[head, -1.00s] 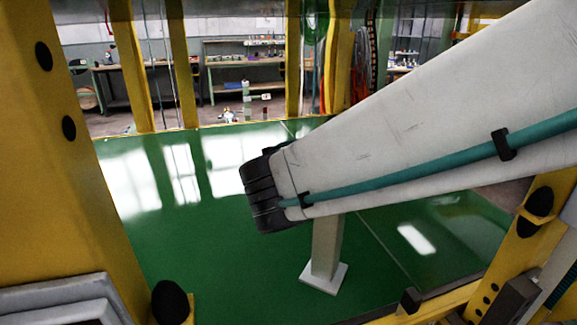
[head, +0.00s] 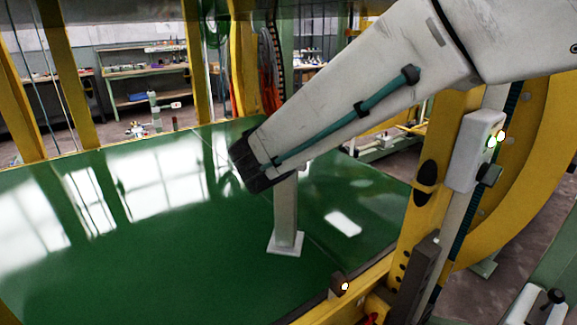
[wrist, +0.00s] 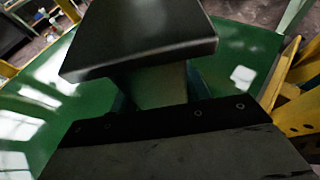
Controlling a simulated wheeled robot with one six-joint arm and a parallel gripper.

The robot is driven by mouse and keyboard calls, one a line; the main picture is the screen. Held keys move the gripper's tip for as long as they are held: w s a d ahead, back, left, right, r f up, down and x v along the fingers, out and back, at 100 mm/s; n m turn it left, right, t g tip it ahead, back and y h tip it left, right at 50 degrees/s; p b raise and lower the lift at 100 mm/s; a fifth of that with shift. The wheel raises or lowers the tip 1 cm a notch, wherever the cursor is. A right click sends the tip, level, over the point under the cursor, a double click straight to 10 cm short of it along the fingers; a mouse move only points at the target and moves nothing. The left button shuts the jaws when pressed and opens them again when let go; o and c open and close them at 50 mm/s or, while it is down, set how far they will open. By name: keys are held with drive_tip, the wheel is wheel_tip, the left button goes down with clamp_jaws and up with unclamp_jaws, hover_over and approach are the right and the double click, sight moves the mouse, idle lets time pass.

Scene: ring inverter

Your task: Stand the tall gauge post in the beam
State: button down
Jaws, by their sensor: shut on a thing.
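The tall gauge post (head: 286,212) is a pale grey square column with a square white foot plate, seen upright over the green surface in the head view. I cannot tell whether the foot touches the surface. My gripper (head: 262,172) is shut on the post near its upper end; its dark body hides the post's top in the head view. In the wrist view a dark flat square plate (wrist: 150,38) caps the post (wrist: 160,86), and teal fingers stand on both sides of the column below the plate. I cannot pick out the beam with certainty.
The glossy green surface (head: 150,265) is wide and clear to the left of the post. Yellow frame uprights (head: 55,75) stand behind it. A yellow rail (head: 365,290) and a grey box with a lamp (head: 474,150) lie to the right. Workbenches stand at the back.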

sight(286, 190)
drive_tip(key=shift+w+d+f, duration=0.15)
drive_tip(key=shift+w+f, duration=0.1)
drive_tip(key=shift+f, duration=0.35)
drive_tip(key=shift+w+d+f, duration=0.1)
drive_tip(key=shift+w+f, duration=0.1)
drive_tip(key=shift+f, duration=0.4)
drive_tip(key=shift+w+d+f, duration=0.15)
drive_tip(key=shift+w+f, duration=0.1)
drive_tip(key=shift+f, duration=0.45)
drive_tip(key=c, duration=0.7)
unclamp_jaws()
drive_tip(key=shift+f, duration=0.1)
